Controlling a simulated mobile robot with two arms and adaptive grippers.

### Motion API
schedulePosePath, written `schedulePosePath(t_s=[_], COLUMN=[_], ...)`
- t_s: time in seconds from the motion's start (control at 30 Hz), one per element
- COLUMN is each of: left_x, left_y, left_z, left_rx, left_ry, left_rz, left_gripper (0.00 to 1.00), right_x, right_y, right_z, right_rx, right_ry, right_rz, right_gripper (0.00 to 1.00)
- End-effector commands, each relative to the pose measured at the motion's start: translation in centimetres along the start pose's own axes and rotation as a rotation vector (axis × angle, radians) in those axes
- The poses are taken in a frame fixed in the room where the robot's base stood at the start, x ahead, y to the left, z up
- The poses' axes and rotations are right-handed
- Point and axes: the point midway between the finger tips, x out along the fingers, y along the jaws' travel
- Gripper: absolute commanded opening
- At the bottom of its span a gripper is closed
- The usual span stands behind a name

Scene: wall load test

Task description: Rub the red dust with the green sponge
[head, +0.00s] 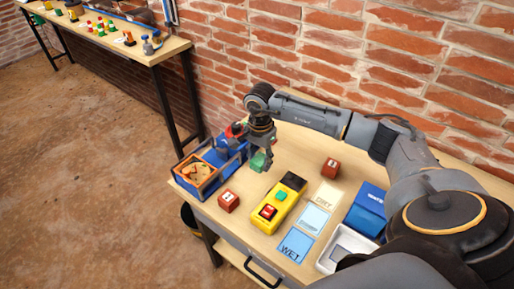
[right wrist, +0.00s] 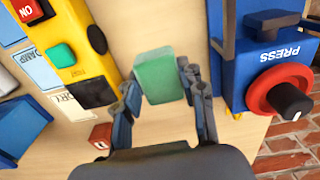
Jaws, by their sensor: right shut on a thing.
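My right gripper (head: 265,150) is shut on a green sponge (head: 258,162), a small block held between the fingers above the wooden table (head: 312,145). In the right wrist view the sponge (right wrist: 160,76) sits between the two dark fingers of the gripper (right wrist: 160,92). I cannot make out red dust in either view. My left gripper is not in view.
A yellow box (head: 290,184) with a red switch stands beside cards marked DRY and WET (head: 295,244). Red blocks (head: 229,200) (head: 331,168), a blue box (head: 367,208), a white tray (head: 347,248), a blue bin (head: 197,180) and a blue press (right wrist: 240,65) surround it.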

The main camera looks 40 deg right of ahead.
Motion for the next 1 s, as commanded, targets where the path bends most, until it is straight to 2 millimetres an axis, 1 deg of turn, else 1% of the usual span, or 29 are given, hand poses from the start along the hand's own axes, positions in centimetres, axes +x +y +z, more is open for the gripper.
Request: schedulePosePath(t_s=[0.03,0.1,0.3,0.87,0.93,1.0], left_x=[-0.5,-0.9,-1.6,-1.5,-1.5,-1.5], left_y=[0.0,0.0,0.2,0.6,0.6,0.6], left_z=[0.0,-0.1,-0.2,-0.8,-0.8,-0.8], left_rx=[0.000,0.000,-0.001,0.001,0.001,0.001], left_ry=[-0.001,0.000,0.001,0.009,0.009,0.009], left_rz=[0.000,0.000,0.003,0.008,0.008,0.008], left_gripper=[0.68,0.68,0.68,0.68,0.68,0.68], right_x=[-0.8,-1.4,-2.8,-2.8,-3.0,-3.5], right_y=[0.0,0.1,0.1,0.1,0.1,0.0], right_z=[-0.1,-0.1,-0.2,-0.2,0.1,1.1], right_rx=[0.002,0.005,0.009,0.010,-0.004,-0.050], right_ry=[0.001,0.002,0.001,0.000,-0.001,-0.005], right_rz=[-0.001,-0.001,0.000,0.000,-0.002,-0.006], right_gripper=[0.15,0.15,0.15,0.15,0.15,0.15])
